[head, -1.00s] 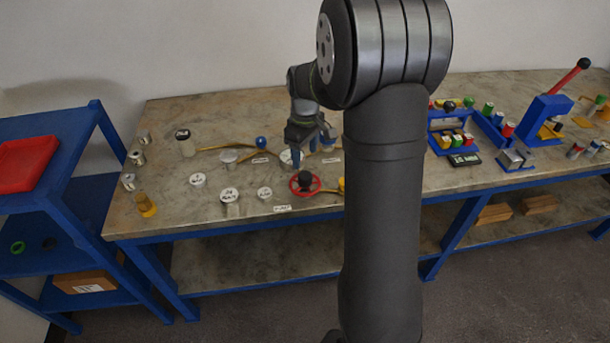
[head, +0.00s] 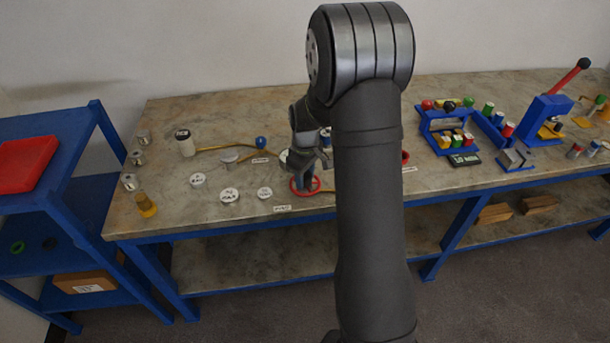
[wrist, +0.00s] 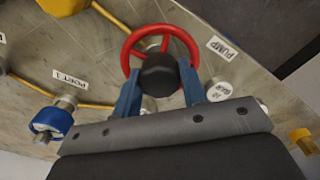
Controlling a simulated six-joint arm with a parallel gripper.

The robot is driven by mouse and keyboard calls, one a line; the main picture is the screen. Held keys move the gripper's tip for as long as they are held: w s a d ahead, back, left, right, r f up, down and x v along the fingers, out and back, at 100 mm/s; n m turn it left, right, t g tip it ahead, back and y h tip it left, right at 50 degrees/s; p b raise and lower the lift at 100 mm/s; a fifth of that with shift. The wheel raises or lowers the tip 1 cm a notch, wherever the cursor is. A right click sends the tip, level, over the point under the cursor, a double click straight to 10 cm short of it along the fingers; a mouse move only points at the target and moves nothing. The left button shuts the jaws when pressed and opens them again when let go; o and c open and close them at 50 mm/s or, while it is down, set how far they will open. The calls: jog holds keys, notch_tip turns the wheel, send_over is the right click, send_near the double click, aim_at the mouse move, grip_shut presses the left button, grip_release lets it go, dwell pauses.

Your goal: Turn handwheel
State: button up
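The red handwheel (head: 316,186) lies near the front edge of the bench; my gripper (head: 305,181) is down over it and hides most of its middle. In the wrist view the red rim of the handwheel (wrist: 193,45) shows beyond my fingers, with a round black hub (wrist: 158,74) at its centre. My gripper (wrist: 160,78) has its two blue fingers apart, one on each side of the black hub. A narrow gap or contact between fingers and hub cannot be made out.
A PUMP label (wrist: 221,48) lies beside the wheel. A blue-capped fitting (wrist: 52,121) and yellow pipes (wrist: 98,104) are on the left in the wrist view. Several white-lidded flanges (head: 229,195) stand left of the wheel. A blue press (head: 545,115) stands farther right.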

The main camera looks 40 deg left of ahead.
jog(key=c, duration=0.4)
jog(key=m, duration=1.1)
jog(key=shift+m, duration=0.4)
dwell(0.4)
jog(key=o, duration=1)
jog(key=shift+c, duration=0.2)
